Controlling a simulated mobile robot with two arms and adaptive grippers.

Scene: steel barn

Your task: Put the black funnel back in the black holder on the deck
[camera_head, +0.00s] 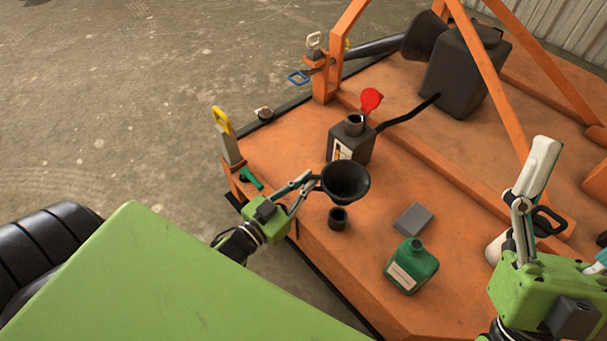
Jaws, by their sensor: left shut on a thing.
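The black funnel (346,181) is held with its wide mouth facing up, over the orange deck (300,150). My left gripper (313,182) is shut on it at the left side of its rim. The black holder (338,219), a short open cylinder, stands on the deck just below the funnel in the picture. The funnel appears apart from the holder; its spout is not clearly visible. My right gripper (530,190) is at the right, away from the funnel; whether its fingers are open is unclear.
A dark bottle (350,145) with a red piece (371,100) beside it stands behind the funnel. A green jug (411,266) and a grey block (413,219) are to the right. Orange frame bars (480,60) rise at the back. A yellow handle (222,120) stands at the left edge.

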